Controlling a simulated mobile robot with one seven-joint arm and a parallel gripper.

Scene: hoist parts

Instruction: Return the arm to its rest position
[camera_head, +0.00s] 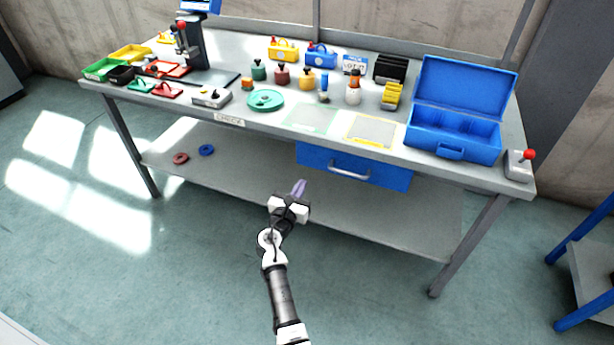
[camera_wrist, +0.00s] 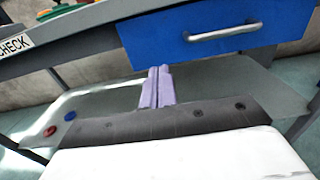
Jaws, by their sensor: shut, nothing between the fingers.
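My gripper (camera_head: 299,188) is in front of the workbench, below the level of its top and to the left of the blue drawer's handle in the head view. Its two purple fingers lie together in the wrist view (camera_wrist: 158,86), with nothing between them. My arm reaches up from the bottom middle of the head view, over the floor. The blue drawer (camera_head: 322,164) looks closed under the bench top, and it also shows ahead of the fingers in the wrist view (camera_wrist: 165,40). I cannot tell the exact gap between fingers and bench.
The workbench top (camera_head: 235,134) holds trays, weights, a green disc (camera_head: 265,99) and an open blue case (camera_head: 455,137). The lower shelf (camera_head: 225,170) carries a red ring (camera_head: 181,158) and a blue ring (camera_head: 206,150). A blue-legged stand (camera_head: 583,322) is at right. Floor at left is clear.

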